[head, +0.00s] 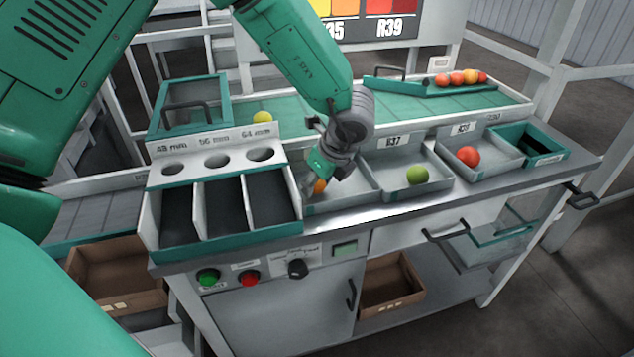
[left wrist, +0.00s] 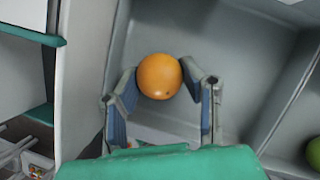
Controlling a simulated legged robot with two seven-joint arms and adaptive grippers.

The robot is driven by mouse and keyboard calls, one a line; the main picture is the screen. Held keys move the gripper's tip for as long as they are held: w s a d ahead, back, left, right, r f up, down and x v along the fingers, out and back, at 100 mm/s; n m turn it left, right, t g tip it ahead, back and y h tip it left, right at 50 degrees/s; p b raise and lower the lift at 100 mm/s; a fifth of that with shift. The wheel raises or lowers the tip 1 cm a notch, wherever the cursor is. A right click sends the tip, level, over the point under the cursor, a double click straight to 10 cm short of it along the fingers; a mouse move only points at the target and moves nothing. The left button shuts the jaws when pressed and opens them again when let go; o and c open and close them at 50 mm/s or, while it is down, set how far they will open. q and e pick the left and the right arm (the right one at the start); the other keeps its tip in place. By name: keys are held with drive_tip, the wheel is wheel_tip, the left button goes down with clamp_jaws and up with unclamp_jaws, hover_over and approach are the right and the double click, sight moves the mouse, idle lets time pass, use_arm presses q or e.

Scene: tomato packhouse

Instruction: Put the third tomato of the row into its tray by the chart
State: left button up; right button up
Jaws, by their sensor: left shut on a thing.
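My left gripper (head: 314,190) is shut on an orange tomato (head: 320,186), low inside the leftmost grey tray (head: 352,200). In the left wrist view the orange tomato (left wrist: 159,76) sits between the two fingertips, above or at the floor of the tray; I cannot tell whether it touches. The middle tray (head: 432,186) holds a green tomato (head: 417,174). The right tray (head: 502,167) holds a red tomato (head: 468,154). Several red and orange tomatoes stand in a row (head: 457,79) on the green rack at the back. The colour chart (head: 389,10) is partly cut off.
A sizing box (head: 217,162) with three holes and bins stands left of the trays. A yellow tomato (head: 262,118) lies behind it. A green-rimmed bin (head: 531,143) is at the right. Low walls separate the trays.

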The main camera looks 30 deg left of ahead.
use_arm(q)
drive_tip(key=shift+a+f, duration=0.15)
drive_tip(key=shift+f, duration=0.1)
drive_tip(key=shift+a+f, duration=0.3)
drive_tip(key=shift+a, duration=0.15)
drive_tip(key=o, duration=0.9)
drive_tip(key=shift+d+r, duration=0.2)
drive_tip(key=shift+d, duration=0.25)
use_arm(e)
drive_tip(key=shift+a+f, duration=0.1)
drive_tip(key=shift+f, duration=0.15)
use_arm(q)
drive_tip(key=shift+a+f, duration=0.1)
drive_tip(key=shift+a, duration=0.05)
drive_tip(key=c, duration=0.3)
drive_tip(key=shift+a, duration=0.15)
drive_tip(key=shift+c, duration=0.2)
use_arm(e)
drive_tip(key=shift+a+r, duration=0.1)
drive_tip(key=shift+a, duration=0.2)
